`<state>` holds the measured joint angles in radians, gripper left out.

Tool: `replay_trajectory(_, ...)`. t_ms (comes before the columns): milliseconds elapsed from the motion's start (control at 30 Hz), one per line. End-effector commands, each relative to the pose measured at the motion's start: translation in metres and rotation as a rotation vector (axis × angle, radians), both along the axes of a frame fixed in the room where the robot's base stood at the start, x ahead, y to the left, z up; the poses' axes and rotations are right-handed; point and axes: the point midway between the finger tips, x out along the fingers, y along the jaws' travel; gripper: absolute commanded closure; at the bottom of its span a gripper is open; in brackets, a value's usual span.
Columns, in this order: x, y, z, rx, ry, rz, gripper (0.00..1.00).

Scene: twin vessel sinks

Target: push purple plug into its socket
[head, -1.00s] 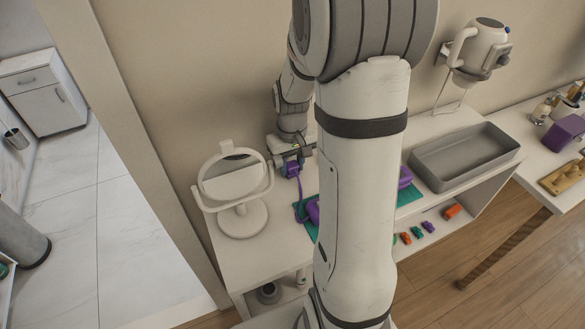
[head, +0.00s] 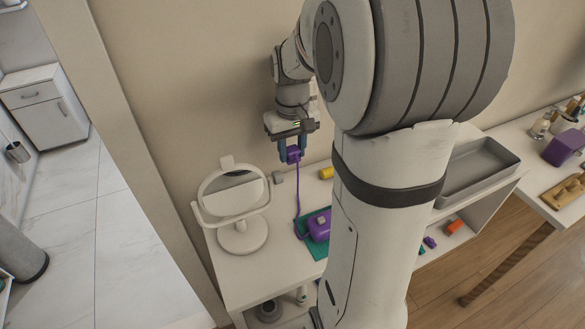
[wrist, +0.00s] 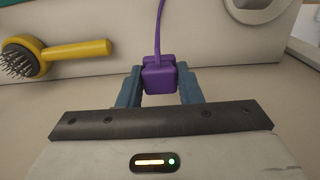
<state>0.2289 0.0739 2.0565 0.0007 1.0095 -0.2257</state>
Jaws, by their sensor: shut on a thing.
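The purple plug (head: 293,155) is held between the blue fingers of my gripper (head: 291,150), above the back of the white counter near the wall. In the wrist view the plug (wrist: 159,78) sits between the two fingertips (wrist: 160,88). Its purple cord (head: 298,195) runs down to a purple appliance (head: 318,224) lying on a green mat (head: 317,247). The plug is in the air, apart from the counter. I cannot make out a socket for it in either view.
A white round mirror (head: 240,205) stands on the counter left of the cord. A small grey block (head: 277,177) lies near the wall. A yellow-handled brush (wrist: 75,50) lies on the counter. A grey tray (head: 480,170) is at the right. My arm hides much of the counter.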

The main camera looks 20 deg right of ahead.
Motion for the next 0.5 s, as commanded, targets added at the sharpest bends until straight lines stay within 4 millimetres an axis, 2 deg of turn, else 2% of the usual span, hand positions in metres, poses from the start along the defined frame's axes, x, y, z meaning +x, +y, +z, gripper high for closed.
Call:
replay_trajectory(100, 0.001, 0.0, 0.034, -0.002, -0.006, 0.0, 0.88)
replay_trajectory(500, 0.0, -0.001, 0.134, -0.001, -0.003, -0.001, 0.88)
